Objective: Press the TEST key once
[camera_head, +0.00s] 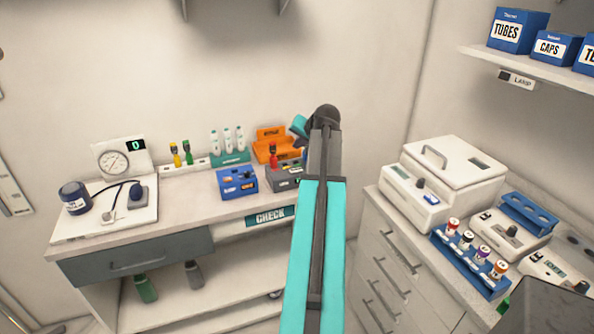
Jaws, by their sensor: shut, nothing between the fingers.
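No label reading TEST is legible, so I cannot tell which key it is. A grey device (283,184) with a small green light stands on the left counter, partly hidden by my arm. A white lidded machine (455,168) on the right counter has a small display and a blue key on its front. Two smaller white devices with displays, one (512,238) behind the tube rack and one (548,268) at the right edge, stand beside it. My arm rises through the middle of the view. My gripper's fingers do not show; they seem hidden behind the arm.
A blue rack (460,263) of capped tubes sits at the right counter's front. A shelf (530,66) with blue boxes hangs above.

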